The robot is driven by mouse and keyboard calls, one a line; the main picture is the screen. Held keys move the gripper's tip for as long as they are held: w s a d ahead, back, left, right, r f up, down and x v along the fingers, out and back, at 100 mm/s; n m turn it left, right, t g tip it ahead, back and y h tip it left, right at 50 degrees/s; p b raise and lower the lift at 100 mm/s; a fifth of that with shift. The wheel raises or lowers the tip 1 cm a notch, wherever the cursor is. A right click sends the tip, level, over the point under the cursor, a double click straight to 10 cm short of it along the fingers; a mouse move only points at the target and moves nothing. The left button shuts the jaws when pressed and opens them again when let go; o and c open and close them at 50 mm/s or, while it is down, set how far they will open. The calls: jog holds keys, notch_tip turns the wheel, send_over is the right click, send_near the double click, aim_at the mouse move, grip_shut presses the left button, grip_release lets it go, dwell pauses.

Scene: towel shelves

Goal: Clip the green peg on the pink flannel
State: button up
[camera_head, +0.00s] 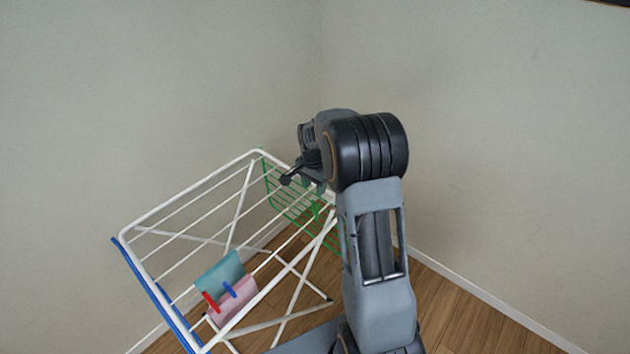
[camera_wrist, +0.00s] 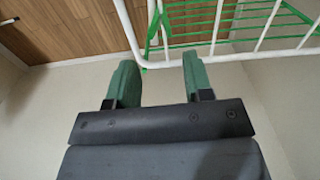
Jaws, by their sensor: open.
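The pink flannel (camera_head: 236,304) hangs on the near part of the white drying rack (camera_head: 190,187), beside a teal cloth (camera_head: 222,270). A red peg (camera_head: 211,302) and a blue peg (camera_head: 229,290) sit at these cloths; I cannot tell exactly which cloth each one grips. I cannot make out a green peg in either view. My gripper (camera_head: 288,180) is above the far end of the rack, away from the flannel. In the wrist view its two green fingers (camera_wrist: 158,82) are apart, with no object visible between them.
A green wire basket (camera_head: 290,208) is at the rack's far end; it also shows beyond my fingers in the wrist view (camera_wrist: 275,22). A blue bar (camera_head: 150,290) runs along the rack's left side. Plain walls meet behind. Wooden floor (camera_head: 450,310) is bare at right.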

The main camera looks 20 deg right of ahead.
jog(key=b, duration=0.6)
send_near(315, 216)
jog(key=shift+w+d+f, duration=0.15)
jog(key=shift+f, duration=1.1)
jog(key=shift+w+d+f, duration=0.1)
jog(key=shift+d+f, duration=0.05)
jog(key=shift+f, duration=1.15)
jog(key=shift+c, duration=0.2)
jog(key=c, duration=0.8)
jog(key=shift+r, duration=0.2)
jog(key=shift+r+p, duration=2.25)
jog(key=shift+r, duration=1.1)
